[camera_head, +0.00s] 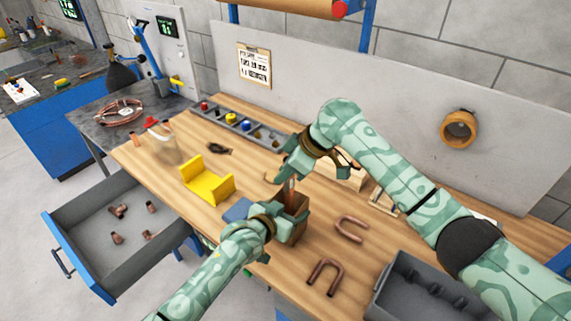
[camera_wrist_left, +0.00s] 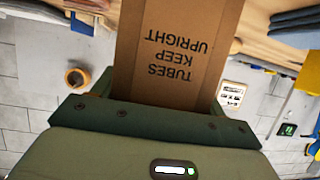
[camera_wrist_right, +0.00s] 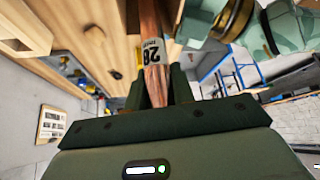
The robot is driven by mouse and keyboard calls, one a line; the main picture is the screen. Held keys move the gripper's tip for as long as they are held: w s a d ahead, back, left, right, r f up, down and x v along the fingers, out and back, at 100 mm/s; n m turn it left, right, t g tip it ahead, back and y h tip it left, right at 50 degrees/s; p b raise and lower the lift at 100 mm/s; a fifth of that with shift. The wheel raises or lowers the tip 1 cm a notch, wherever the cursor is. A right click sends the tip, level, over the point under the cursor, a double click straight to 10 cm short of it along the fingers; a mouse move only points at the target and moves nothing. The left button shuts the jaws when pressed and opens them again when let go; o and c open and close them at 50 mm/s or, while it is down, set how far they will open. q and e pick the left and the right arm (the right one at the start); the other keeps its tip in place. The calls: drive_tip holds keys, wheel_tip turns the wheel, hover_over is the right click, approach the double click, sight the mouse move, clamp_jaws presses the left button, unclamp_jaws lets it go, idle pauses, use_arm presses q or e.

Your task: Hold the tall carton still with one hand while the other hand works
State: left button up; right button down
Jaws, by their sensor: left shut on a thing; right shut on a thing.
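The tall brown carton (camera_head: 293,228) stands on the wooden bench. In the left wrist view its printed side (camera_wrist_left: 178,60) reads "TUBES KEEP UPRIGHT", upside down in the picture. My left gripper (camera_head: 272,222) is shut on the carton, its fingers on either side. My right gripper (camera_head: 291,174) is above the carton, shut on a copper tube (camera_head: 290,187). The tube also shows in the right wrist view (camera_wrist_right: 153,75) with a white label reading "28". In the head view the tube points down at the carton's top; whether its lower end is inside is hidden.
Two bent copper tubes (camera_head: 325,276) (camera_head: 351,229) lie right of the carton. A grey bin (camera_head: 412,285) is at the front right. A yellow cradle (camera_head: 205,182) and a blue item (camera_head: 237,211) lie left. An open drawer (camera_head: 112,270) holds several copper fittings.

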drive_tip(key=shift+f, duration=2.6)
drive_tip(key=shift+d, duration=0.1)
drive_tip(key=shift+w+d, duration=0.25)
drive_tip(key=shift+d, duration=0.8)
drive_tip(key=c, duration=1.1)
unclamp_jaws()
approach(286, 186)
drive_tip(key=d, duration=0.1)
drive_tip(key=w+d, duration=0.1)
drive_tip(key=d, duration=0.1)
drive_tip(key=shift+w+d, duration=0.15)
drive_tip(key=shift+w, duration=0.2)
